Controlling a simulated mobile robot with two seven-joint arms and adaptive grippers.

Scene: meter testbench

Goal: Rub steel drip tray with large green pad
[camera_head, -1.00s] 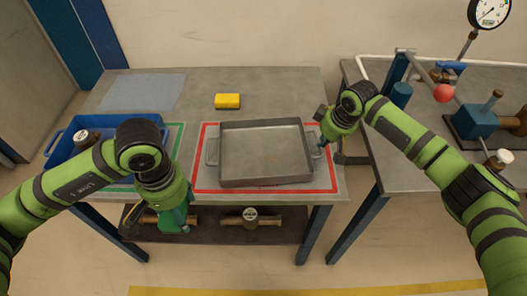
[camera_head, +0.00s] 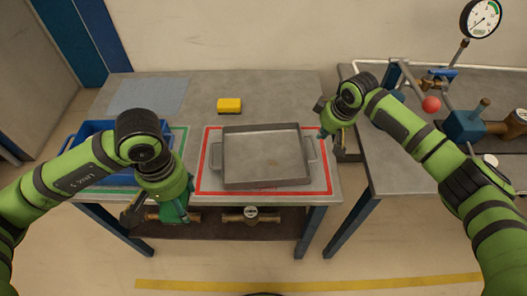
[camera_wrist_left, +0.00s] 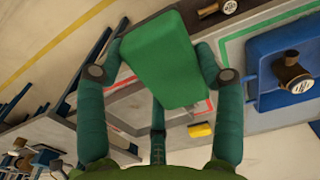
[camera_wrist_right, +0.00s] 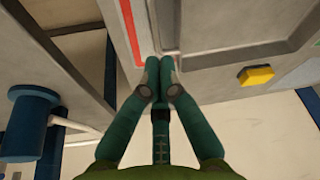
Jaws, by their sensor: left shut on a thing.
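The steel drip tray (camera_head: 265,160) lies flat on the grey table inside a red-outlined area, a handle at each side. My left gripper (camera_wrist_left: 160,62) is shut on the large green pad (camera_wrist_left: 160,50), which fills the space between its fingers. In the head view, the left gripper (camera_head: 172,208) is at the table's front edge, left of the tray, with the pad mostly hidden below it. My right gripper (camera_head: 325,136) is beside the tray's right handle. In the right wrist view its fingertips (camera_wrist_right: 159,70) are together with nothing visible between them, near the tray's rim.
A yellow sponge (camera_head: 229,105) lies behind the tray. A blue bin (camera_head: 92,136) with a meter in it stands at left, partly hidden by my left arm. A second bench (camera_head: 385,168) with pipework and a gauge (camera_head: 482,18) is at right.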

